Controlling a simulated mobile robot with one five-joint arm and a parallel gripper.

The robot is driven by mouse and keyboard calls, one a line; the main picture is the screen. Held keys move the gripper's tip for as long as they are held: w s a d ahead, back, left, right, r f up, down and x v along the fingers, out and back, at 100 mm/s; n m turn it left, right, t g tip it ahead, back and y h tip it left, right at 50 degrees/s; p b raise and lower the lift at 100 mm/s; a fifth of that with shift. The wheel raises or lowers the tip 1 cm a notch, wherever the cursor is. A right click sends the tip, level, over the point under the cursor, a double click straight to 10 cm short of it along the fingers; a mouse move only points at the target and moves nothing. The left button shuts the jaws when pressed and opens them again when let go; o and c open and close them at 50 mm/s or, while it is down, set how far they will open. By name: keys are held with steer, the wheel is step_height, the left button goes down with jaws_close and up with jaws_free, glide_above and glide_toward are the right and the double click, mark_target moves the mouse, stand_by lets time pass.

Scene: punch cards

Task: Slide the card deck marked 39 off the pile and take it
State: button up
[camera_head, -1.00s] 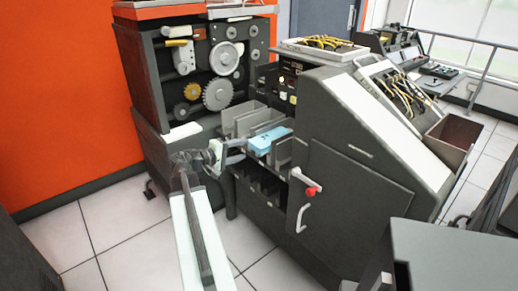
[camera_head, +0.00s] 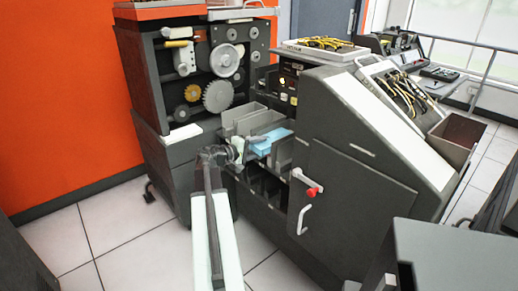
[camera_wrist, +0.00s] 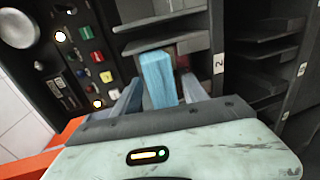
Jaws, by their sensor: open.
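A light blue card deck (camera_head: 272,139) lies in a pocket of the dark sorting machine, in the middle of the head view. No number can be read on it. My gripper (camera_head: 254,147) is at the deck's near left end. In the wrist view the blue deck (camera_wrist: 157,78) stands between the two finger tips of my open gripper (camera_wrist: 160,95), with a finger on each side.
Grey pocket dividers (camera_head: 243,118) stand behind the deck. A label plate with a 2 (camera_wrist: 219,64) is on the post right of the pocket. A panel with coloured buttons (camera_wrist: 90,52) is at left.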

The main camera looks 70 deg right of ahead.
jaws_close()
steer(key=shift+s+r+p, duration=0.1)
steer(key=shift+r+p, duration=1.5)
steer(key=shift+p, duration=0.05)
steer(key=f+v, duration=0.2)
steer(key=v, duration=0.9)
steer(key=f+v, duration=0.2)
steer(key=v, duration=1)
steer(key=shift+w+a+f, duration=0.25)
steer(key=shift+w+a, duration=0.1)
steer(key=shift+a, duration=0.3)
